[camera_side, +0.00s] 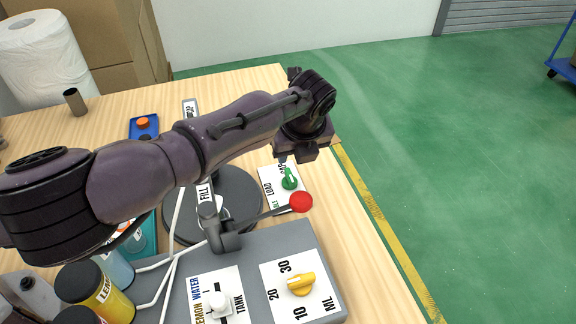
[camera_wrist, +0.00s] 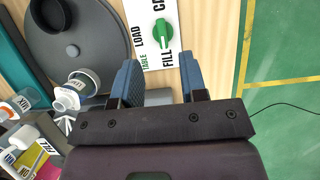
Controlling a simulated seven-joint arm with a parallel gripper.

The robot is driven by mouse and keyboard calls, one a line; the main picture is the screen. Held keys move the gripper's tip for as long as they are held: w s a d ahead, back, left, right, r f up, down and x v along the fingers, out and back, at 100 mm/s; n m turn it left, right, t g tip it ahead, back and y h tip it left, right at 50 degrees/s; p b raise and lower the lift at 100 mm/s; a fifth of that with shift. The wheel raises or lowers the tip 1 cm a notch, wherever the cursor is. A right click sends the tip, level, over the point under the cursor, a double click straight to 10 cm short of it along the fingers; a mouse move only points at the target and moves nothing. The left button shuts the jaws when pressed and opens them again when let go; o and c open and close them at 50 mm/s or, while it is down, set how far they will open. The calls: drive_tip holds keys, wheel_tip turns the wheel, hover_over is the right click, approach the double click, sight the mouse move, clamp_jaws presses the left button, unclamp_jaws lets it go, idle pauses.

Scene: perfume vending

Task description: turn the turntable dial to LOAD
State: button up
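The green dial (camera_side: 289,182) sits on a white plate beside the dark turntable (camera_side: 245,190). Its plate carries the words LOAD, FILL and a partly hidden third label. In the wrist view the dial (camera_wrist: 155,44) lies just beyond my blue fingers, with LOAD on its left and FILL below it. I cannot tell for sure which label its handle points to. My gripper (camera_wrist: 162,70) is open and empty, with its fingers on either side of the line to the dial. In the side view my gripper (camera_side: 290,158) hangs just above and behind the dial, seemingly apart from it.
A red-knobbed lever (camera_side: 300,202) stands close to the dial on the grey box (camera_side: 250,264), which also bears a yellow dial (camera_side: 301,284). A dark cup (camera_wrist: 55,16) and a bottle (camera_wrist: 84,80) are on the turntable. Green floor lies beyond the table's right edge.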

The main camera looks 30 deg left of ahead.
sight(287, 169)
drive_tip(key=x, duration=0.9)
drive_tip(key=shift+w+a+f, duration=0.1)
drive_tip(key=shift+w+f, duration=0.05)
drive_tip(key=shift+f, duration=0.15)
drive_tip(key=shift+c, duration=0.4)
clamp_jaws()
